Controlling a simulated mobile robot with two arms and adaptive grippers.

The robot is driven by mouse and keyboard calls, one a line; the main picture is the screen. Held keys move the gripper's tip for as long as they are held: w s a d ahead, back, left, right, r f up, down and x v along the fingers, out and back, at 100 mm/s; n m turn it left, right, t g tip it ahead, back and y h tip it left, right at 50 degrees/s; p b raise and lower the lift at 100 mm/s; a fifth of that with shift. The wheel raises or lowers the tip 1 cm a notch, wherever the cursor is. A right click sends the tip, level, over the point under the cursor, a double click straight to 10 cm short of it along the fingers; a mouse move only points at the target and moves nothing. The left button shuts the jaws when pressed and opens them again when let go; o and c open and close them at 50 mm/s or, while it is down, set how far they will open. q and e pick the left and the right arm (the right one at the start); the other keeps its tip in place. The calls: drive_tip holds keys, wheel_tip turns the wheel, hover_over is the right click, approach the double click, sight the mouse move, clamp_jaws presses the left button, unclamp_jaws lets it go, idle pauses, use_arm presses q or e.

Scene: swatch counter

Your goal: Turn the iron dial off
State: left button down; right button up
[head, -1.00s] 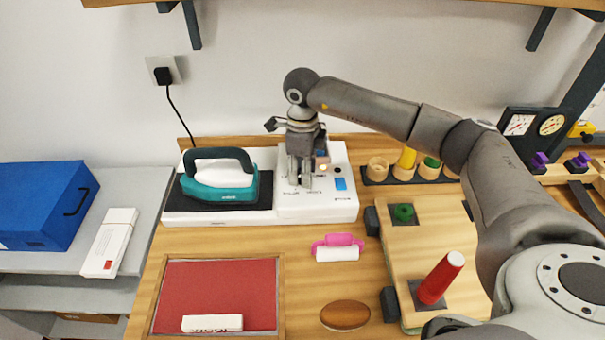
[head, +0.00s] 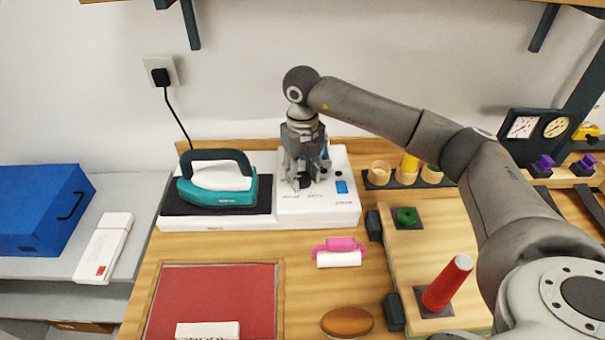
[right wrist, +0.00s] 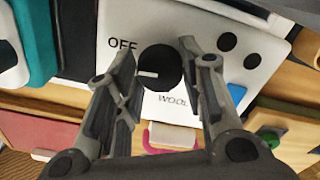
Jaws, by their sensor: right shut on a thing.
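The iron dial (right wrist: 160,68) is a round black knob with a white pointer mark on the white base unit (head: 335,208). In the right wrist view its mark points left, toward the side where the printed "OFF" is; "WOOL" is printed below. My right gripper (head: 303,184) is over the base unit from above, its fingers on either side of the dial and shut on it. The fingers largely hide the dial in the head view. The teal iron (head: 220,186) rests on the dark pad left of the dial. My left gripper is not in view.
A power cord (head: 178,118) runs from the wall socket behind the iron. A pink-handled roller (head: 340,250) lies in front of the base unit. A wooden board (head: 425,265) with a red cone (head: 447,283) stands right. A red mat (head: 210,295) lies front left.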

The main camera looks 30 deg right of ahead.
sight(303, 177)
drive_tip(key=shift+r+m, duration=0.1)
drive_tip(key=shift+m, duration=0.4)
drive_tip(key=o, duration=1)
drive_tip(key=shift+o, duration=0.2)
wheel_tip(303, 177, up, 12)
drive_tip(key=shift+s, duration=0.1)
idle(0.4)
